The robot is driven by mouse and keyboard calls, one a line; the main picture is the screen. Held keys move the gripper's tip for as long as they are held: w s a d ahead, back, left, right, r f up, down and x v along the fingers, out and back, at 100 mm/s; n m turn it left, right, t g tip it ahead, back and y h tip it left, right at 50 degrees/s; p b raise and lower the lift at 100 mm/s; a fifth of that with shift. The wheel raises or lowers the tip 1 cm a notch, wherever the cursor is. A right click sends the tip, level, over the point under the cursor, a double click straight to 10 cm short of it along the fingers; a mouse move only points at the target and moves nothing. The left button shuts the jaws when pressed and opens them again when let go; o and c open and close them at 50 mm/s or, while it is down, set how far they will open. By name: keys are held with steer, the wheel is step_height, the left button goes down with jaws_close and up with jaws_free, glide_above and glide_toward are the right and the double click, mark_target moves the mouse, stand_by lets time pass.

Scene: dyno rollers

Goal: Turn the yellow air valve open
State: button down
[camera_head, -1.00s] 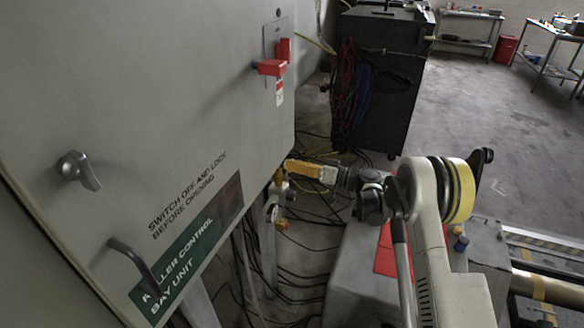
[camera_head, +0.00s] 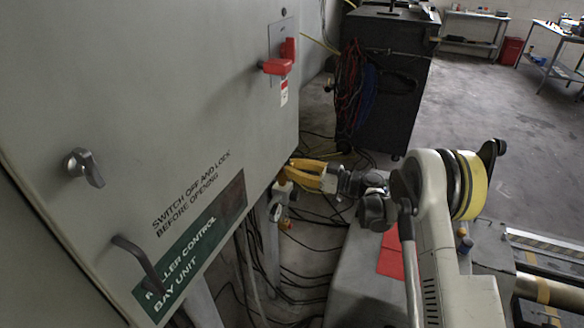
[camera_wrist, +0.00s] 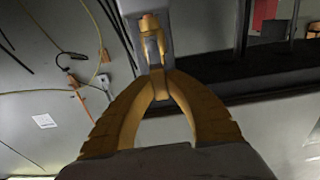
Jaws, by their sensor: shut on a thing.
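The yellow air valve (camera_wrist: 152,32) shows at the top middle of the wrist view as a small yellow-orange handle. My gripper (camera_wrist: 158,68) has yellow fingers that curve in and close on this handle. In the head view my gripper (camera_head: 291,168) reaches left to the pipework under the lower right edge of the grey cabinet. The valve handle is mostly hidden by my fingers there, and its exact angle cannot be told.
The grey cabinet (camera_head: 130,100) with a red switch (camera_head: 280,62) stands close above my gripper. Cables (camera_head: 310,268) lie on the floor. A dark cart (camera_head: 385,75) stands behind.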

steer(key=shift+f, duration=0.1)
steer(key=c, duration=1.4)
jaws_free()
steer(key=shift+o, duration=0.2)
steer(key=v, duration=1.2)
